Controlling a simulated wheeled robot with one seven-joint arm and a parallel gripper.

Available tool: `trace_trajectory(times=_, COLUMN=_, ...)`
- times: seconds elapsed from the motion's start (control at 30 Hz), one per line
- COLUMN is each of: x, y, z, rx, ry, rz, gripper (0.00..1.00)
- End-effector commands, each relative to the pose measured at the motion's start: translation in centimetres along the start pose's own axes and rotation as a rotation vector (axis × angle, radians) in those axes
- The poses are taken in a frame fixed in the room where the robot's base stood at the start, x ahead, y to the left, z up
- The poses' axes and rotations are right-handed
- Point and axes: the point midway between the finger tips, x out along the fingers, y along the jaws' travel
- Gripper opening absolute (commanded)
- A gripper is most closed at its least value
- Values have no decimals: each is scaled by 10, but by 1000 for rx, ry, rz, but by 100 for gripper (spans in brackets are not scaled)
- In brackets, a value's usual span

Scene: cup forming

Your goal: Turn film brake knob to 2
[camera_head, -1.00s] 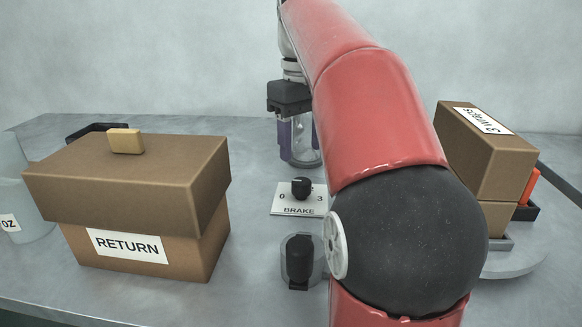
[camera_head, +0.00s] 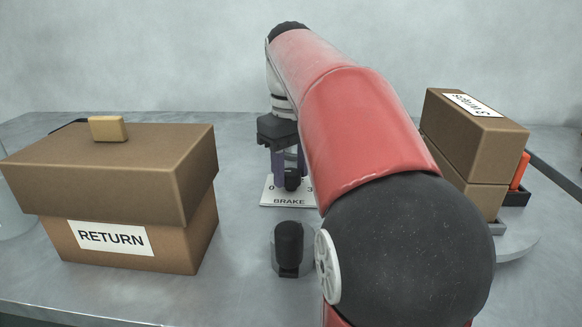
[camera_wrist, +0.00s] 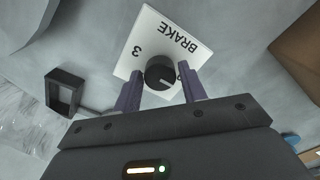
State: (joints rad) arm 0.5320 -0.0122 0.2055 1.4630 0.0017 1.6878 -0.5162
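The black film brake knob (camera_head: 292,179) stands on a white BRAKE plate (camera_head: 283,197) marked 0 at left and 3 at right. My gripper (camera_head: 287,178) is over the plate with its purple fingers pointing down. In the wrist view the knob (camera_wrist: 159,73) lies between the two parted fingertips of my gripper (camera_wrist: 160,76). A pale pointer line on the knob faces right and slightly down, toward the 0 side. The 3 is readable on the plate (camera_wrist: 160,33); the 0 is largely hidden by the right finger. Contact with the knob cannot be told.
A brown RETURN box (camera_head: 125,240) stands at left. Stacked brown boxes (camera_head: 470,150) stand at right beside an orange item (camera_head: 520,170). A black knob-like part (camera_head: 288,245) sits in front of the plate. My arm covers the middle right.

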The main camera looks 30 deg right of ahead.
Motion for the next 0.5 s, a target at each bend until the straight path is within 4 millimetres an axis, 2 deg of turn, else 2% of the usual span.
trace_trajectory(times=0.03, x=0, y=0, z=0, rx=0, ry=0, rz=0, gripper=35)
trace_trajectory(times=0.2, x=0, y=0, z=0, rx=0, ry=0, rz=0, gripper=13)
trace_trajectory(times=0.5, x=-1, y=0, z=0, rx=32, ry=-1, rz=-1, gripper=11)
